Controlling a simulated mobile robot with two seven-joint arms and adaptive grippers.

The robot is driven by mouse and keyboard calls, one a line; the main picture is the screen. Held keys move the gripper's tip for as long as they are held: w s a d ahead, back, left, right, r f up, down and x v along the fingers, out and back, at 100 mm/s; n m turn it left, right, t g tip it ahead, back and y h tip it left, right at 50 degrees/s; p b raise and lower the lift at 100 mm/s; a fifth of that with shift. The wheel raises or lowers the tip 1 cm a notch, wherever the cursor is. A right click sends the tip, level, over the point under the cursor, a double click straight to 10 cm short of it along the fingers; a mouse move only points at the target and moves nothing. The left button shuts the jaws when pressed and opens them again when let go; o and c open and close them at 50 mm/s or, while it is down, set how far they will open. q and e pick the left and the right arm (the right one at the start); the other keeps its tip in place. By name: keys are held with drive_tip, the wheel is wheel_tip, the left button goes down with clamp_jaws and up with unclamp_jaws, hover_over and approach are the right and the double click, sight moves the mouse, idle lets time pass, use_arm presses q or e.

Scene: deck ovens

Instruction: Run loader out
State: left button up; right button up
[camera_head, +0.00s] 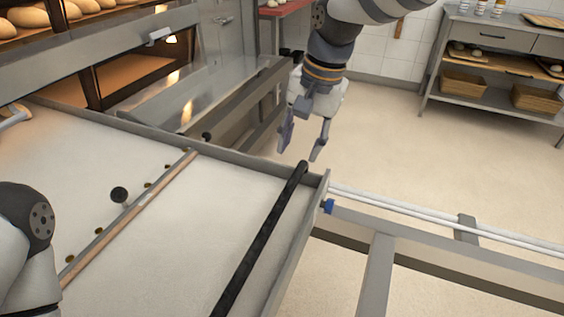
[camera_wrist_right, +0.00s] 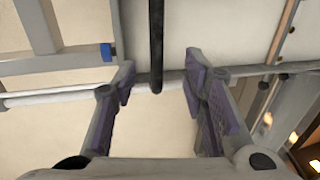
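The loader (camera_head: 225,190) is a wide pale bed in a grey metal frame, in the lower left of the head view. A black bar (camera_head: 262,235) runs across it near its right end. The bar (camera_wrist_right: 156,40) also shows in the right wrist view, its end between my fingers. My right gripper (camera_head: 301,152) is open and empty, pointing down just beyond the far end of the bar, apparently not touching it. The right gripper also shows open in the wrist view (camera_wrist_right: 158,75). My left arm shows at the left edge; its gripper is out of view.
A deck oven (camera_head: 120,75) with loaves stands at the upper left, behind the loader. Pale rails (camera_head: 440,228) on a grey frame run right from the loader, with a blue piece (camera_head: 327,206) at the corner. A shelf unit (camera_head: 495,60) stands far right. Open floor lies between.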

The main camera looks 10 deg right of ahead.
sight(288, 189)
drive_tip(key=f, duration=0.3)
drive_tip(key=a+f, duration=0.1)
drive_tip(key=f, duration=0.3)
drive_tip(key=a+f+b, duration=0.1)
drive_tip(key=f, duration=0.3)
drive_tip(key=shift+w+f, duration=0.1)
drive_tip(key=shift+f, duration=0.15)
clamp_jaws()
